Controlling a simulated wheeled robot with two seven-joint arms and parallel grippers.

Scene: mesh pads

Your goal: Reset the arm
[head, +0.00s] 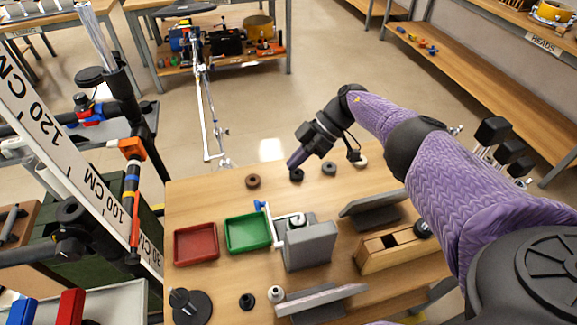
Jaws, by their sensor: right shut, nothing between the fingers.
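My right arm (450,185), in a purple sleeve with black joints, reaches in from the right over the wooden table. Its gripper (297,161) points down and left near the far edge of the table, close to a small dark ring (297,175). The gripper is shut with nothing in it. My left gripper does not show.
The table holds a red tray (196,243), a green tray (246,233), a grey block (310,246), a wooden box (400,250), tilted grey plates (372,211) and small rings. A rack with a measuring strip (75,150) crowds the left. Open floor lies beyond the table.

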